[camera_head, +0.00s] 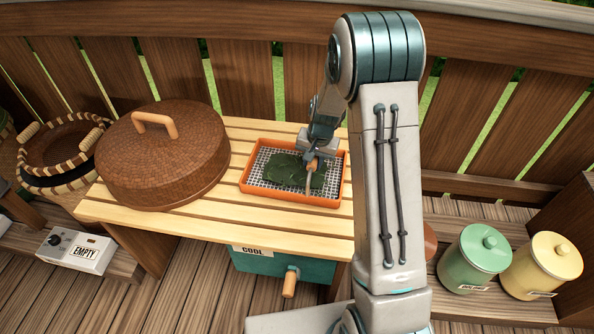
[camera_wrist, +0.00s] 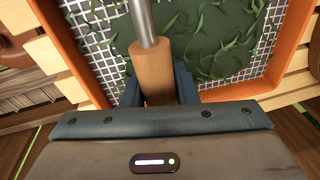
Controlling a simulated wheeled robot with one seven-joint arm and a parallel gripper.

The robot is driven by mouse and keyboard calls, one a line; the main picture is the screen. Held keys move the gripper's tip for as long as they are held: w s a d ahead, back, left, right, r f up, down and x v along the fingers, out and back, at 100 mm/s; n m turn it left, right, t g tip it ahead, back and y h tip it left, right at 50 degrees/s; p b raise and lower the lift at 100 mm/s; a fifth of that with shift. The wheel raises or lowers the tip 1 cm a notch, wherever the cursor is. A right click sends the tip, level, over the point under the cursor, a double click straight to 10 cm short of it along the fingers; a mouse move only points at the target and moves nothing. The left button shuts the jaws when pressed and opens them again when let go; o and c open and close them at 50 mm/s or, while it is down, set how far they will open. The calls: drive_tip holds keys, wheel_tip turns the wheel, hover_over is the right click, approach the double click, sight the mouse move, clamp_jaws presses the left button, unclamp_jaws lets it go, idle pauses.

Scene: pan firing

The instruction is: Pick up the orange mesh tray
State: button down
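The orange mesh tray (camera_head: 247,190) lies on the slatted wooden table, with an orange rim and a pale wire-mesh floor. Dark green leaves (camera_head: 290,170) lie in its middle; loose strands show in the wrist view (camera_wrist: 215,40). My gripper (camera_head: 312,160) is over the right part of the tray. In the wrist view my gripper (camera_wrist: 158,88) has its dark fingers on both sides of the wooden handle of a metal-shafted tool (camera_wrist: 150,68), and appears shut on it. The tool's far end is out of the wrist view; I cannot tell whether it touches the tray.
A large brown woven lid (camera_head: 165,155) sits on the table (camera_head: 240,225) left of the tray. Green (camera_head: 473,260) and yellow (camera_head: 541,266) canisters stand right. A wooden fence runs behind.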

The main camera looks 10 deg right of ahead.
idle(0.5)
drive_tip(key=shift+r, duration=0.45)
drive_tip(key=r, duration=0.2)
drive_tip(key=r+p, duration=0.1)
drive_tip(key=r, duration=0.1)
drive_tip(key=shift+d, duration=0.4)
drive_tip(key=s+d+r, duration=0.2)
drive_tip(key=d+r, duration=0.4)
drive_tip(key=d, duration=0.5)
drive_tip(key=s+a+r+n+p, duration=0.1)
drive_tip(key=s+a+n+p, duration=0.4)
drive_tip(key=a+p, duration=0.6)
drive_tip(key=p, duration=0.3)
drive_tip(key=shift+s+a+r+g+y, duration=0.3)
drive_tip(key=shift+r, duration=0.05)
drive_tip(key=shift+f, duration=0.1)
